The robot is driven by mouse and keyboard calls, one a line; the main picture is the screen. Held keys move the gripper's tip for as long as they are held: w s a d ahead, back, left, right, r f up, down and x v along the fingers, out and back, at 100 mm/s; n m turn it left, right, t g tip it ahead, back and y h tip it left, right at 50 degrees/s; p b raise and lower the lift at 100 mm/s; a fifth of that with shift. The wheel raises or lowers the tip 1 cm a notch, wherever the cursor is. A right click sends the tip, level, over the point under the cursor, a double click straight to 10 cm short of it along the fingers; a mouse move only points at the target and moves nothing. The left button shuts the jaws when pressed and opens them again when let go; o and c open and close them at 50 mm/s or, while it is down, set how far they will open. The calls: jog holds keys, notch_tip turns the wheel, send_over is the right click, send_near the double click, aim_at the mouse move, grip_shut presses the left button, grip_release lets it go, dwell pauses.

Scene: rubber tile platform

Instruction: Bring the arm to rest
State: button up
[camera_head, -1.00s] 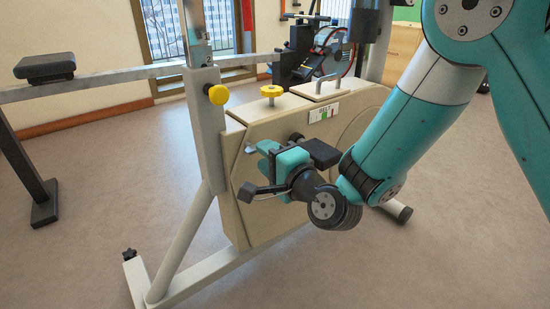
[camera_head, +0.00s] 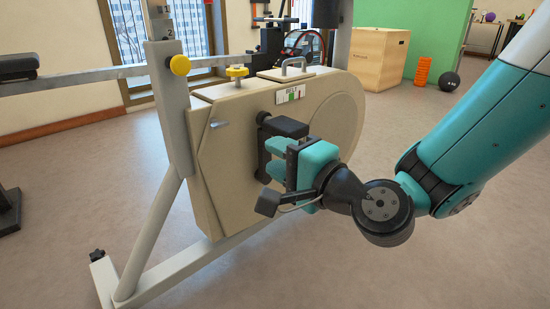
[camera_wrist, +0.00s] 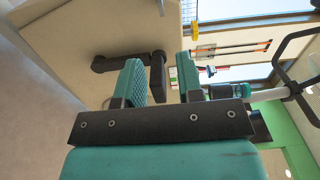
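My gripper (camera_head: 272,158) is in front of the side of a beige exercise bike (camera_head: 225,150), near its black pedal (camera_head: 284,126). The teal fingers are apart, with a gap between them, and they hold nothing I can see. In the wrist view, the two fingers (camera_wrist: 160,82) stand apart and the pedal (camera_wrist: 157,76) shows in line with the gap, seemingly beyond the tips. I cannot tell whether a finger touches the pedal or crank. My arm reaches in from the right, bent at the wrist.
The bike's pale frame leg (camera_head: 150,232) and floor bar stand left of my gripper. A wooden box (camera_head: 380,58), an orange roller (camera_head: 422,73) and a black ball (camera_head: 449,81) are at the back right. Open floor lies at the lower right.

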jog(key=s+d+r+n+g+h+p, duration=0.1)
jog(key=s+d+r+n+g+p, duration=0.2)
jog(key=s+r+n+g+p, duration=0.65)
jog(key=s+d+r+n+g+h+p, duration=0.3)
jog(key=s+d+r+n+h+p, duration=0.45)
jog(key=d+r+p, duration=0.5)
notch_tip(320, 180, up, 34)
jog(key=s+m+p, duration=0.1)
jog(key=p, duration=3.5)
jog(key=shift+s+d+r+p, duration=0.2)
jog(key=shift+s+r+p, duration=0.05)
jog(key=shift+s+p, duration=0.1)
